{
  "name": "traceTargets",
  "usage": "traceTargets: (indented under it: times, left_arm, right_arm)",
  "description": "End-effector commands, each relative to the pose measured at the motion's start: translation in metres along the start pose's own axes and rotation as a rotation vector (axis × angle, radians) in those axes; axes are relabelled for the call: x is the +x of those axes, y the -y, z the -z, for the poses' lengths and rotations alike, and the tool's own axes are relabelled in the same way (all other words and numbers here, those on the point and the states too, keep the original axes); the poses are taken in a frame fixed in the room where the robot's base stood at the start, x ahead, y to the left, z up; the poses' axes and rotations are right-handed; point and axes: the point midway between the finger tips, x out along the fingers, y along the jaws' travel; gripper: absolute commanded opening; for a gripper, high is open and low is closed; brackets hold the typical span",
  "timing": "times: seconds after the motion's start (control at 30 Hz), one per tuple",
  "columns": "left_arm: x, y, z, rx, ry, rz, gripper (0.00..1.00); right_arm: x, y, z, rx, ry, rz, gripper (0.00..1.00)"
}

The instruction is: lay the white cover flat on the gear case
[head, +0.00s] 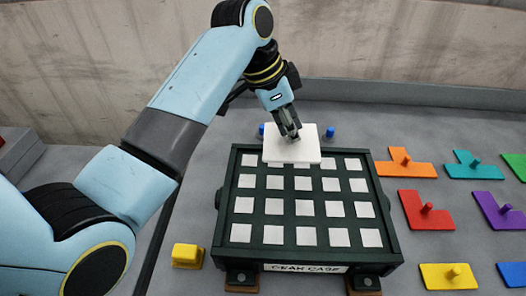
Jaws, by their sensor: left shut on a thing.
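The white cover (305,152) is a small pale plate over the back edge of the gear case (235,195). My left gripper (292,136) comes down from above and is shut on the cover near its middle. The cover looks roughly level; whether it touches the case or hangs just above it, I cannot tell. The gear case is a dark green box with rows of white squares on top and a "GEAR CASE" label on its front. The cover hides part of the back edge. My right gripper is not in view.
Blue knobs (330,132) show behind the case. A yellow block (187,255) sits at its left. On the right lie several coloured knobbed pieces, among them an orange one (408,169) and a red one (415,224). Grey floor between them is clear.

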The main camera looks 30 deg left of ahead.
Motion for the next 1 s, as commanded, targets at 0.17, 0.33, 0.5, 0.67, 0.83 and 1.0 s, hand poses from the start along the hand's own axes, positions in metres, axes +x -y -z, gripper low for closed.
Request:
traceTargets:
  times: [0.17, 0.33, 0.5, 0.67, 0.83, 1.0]
  left_arm:
    - [0.005, 0.003, -0.047, -0.001, 0.004, 0.001, 0.00]
    - [0.009, 0.004, -0.066, 0.000, -0.001, 0.001, 0.00]
    - [0.026, 0.002, -0.076, -0.002, 0.000, -0.003, 0.00]
    - [0.045, 0.003, -0.083, -0.001, -0.001, -0.001, 0.00]
    - [0.047, 0.003, -0.083, 0.000, -0.002, 0.001, 0.00]
    - [0.049, 0.003, -0.084, 0.000, -0.002, 0.000, 0.00]
  right_arm:
    - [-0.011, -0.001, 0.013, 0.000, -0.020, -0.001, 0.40]
    - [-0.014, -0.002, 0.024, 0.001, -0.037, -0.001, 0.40]
    - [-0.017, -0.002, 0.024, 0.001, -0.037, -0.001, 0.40]
    - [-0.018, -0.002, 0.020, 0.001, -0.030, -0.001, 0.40]
    - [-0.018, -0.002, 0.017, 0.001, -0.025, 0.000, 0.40]
    - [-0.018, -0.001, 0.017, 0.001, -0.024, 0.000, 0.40]
